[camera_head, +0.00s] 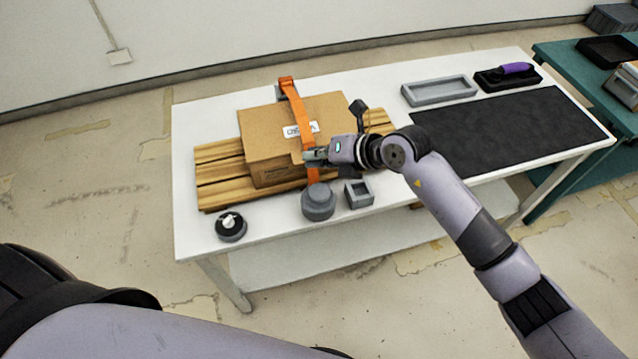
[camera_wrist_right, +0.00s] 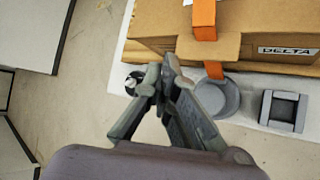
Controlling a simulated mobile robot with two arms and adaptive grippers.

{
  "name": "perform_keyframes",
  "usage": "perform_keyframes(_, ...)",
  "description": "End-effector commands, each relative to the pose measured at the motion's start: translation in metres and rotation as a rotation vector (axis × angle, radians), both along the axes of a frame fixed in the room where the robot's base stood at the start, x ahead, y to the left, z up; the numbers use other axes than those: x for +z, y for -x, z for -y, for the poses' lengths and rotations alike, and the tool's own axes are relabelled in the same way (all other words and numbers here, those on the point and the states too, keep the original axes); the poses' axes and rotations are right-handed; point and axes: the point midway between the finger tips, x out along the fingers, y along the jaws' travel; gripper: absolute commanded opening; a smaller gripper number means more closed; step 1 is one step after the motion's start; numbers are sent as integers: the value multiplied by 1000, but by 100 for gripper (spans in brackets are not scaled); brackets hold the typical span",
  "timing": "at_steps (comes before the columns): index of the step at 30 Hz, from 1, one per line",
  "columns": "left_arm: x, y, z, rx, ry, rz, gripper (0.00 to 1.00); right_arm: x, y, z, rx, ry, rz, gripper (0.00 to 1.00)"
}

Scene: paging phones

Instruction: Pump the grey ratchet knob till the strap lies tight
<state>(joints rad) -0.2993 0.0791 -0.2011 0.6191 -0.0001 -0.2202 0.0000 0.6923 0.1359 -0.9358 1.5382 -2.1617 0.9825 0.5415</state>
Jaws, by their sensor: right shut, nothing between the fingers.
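The grey round ratchet knob (camera_head: 318,202) stands on the white table in front of the cardboard box. It also shows in the right wrist view (camera_wrist_right: 222,92), to the right of my fingers. The orange strap (camera_head: 300,117) runs over the box (camera_head: 266,145) and down its front towards the knob; a brown corner piece (camera_wrist_right: 205,48) covers part of it at the front edge. I cannot tell how tight the strap lies. My right gripper (camera_head: 308,155) is shut and empty at the box's front edge, above and behind the knob in the head view. My left gripper is out of view.
The box sits on wooden slats (camera_head: 218,175). A square grey block (camera_head: 359,193) stands right of the knob, and a round black piece with a white top (camera_head: 231,226) is at the left. A black mat (camera_head: 510,130), grey tray (camera_head: 438,90) and black tray with a purple-handled item (camera_head: 516,68) lie right.

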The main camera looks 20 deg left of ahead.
Motion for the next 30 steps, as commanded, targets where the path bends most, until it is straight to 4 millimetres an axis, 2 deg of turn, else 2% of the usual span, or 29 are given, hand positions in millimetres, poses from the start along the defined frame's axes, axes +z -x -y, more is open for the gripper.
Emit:
perform_keyframes(3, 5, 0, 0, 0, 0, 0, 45, 2, -9, 11, 8, 119, 69, 0)
perform_keyframes(6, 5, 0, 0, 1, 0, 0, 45, 2, -12, 15, 6, 154, 87, 0)
perform_keyframes(19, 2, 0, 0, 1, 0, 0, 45, -3, -12, 15, 6, 154, 87, 0)
perform_keyframes(23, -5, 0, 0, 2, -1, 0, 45, -12, -12, 15, 6, 154, 87, 0)
perform_keyframes(30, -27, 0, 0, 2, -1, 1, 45, -42, -12, 15, 6, 154, 87, 0)
